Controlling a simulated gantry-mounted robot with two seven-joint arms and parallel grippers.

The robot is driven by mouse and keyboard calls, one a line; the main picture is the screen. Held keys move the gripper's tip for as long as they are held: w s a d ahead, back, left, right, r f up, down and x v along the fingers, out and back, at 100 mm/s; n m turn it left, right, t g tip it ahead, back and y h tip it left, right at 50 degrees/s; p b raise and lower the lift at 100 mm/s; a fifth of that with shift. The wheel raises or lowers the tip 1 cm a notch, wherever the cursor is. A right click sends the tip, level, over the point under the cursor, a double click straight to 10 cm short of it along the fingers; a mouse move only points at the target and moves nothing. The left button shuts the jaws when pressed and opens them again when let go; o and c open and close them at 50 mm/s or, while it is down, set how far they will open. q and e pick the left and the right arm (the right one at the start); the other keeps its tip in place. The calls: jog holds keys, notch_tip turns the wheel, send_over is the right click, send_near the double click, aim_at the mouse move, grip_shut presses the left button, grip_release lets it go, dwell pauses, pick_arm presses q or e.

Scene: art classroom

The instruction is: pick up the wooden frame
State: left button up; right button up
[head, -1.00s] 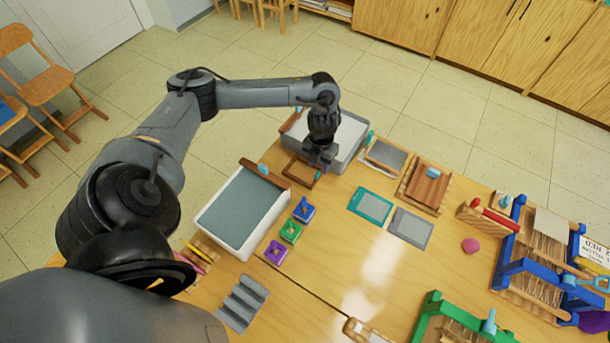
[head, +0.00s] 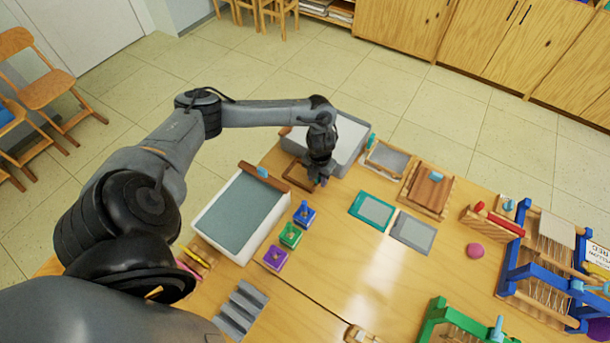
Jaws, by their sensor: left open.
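A small dark brown wooden frame (head: 294,180) lies on the table between the two white tubs, partly hidden behind my left gripper. My left gripper (head: 319,181) points down at the frame's right side, with its jaws open. The fingertips are small and dark here, so I cannot tell whether they touch the frame or straddle its edge. My right gripper is not in view.
A white tub (head: 240,215) with grey-green content is at left, and another tub (head: 351,145) is behind the gripper. Blue, green and purple blocks (head: 290,235) stand in front. A teal-rimmed screen (head: 371,210) and a grey sheet (head: 413,232) lie to the right.

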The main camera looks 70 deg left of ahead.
pick_arm(q)
grip_shut()
jog(key=shift+r, duration=0.75)
jog(key=r, duration=0.1)
jog(key=r+p, duration=0.1)
jog(key=r, duration=0.1)
jog(key=shift+w+d+r, duration=0.1)
jog(key=shift+w+d, duration=0.05)
jog(key=shift+d, duration=0.2)
jog(key=w+d+r+p, duration=0.3)
jog(key=d+r+p, duration=0.2)
jog(key=d, duration=0.5)
jog(key=shift+w+d+r+p, duration=0.2)
jog(key=shift+w+r+p, duration=0.15)
jog(key=shift+r, duration=0.3)
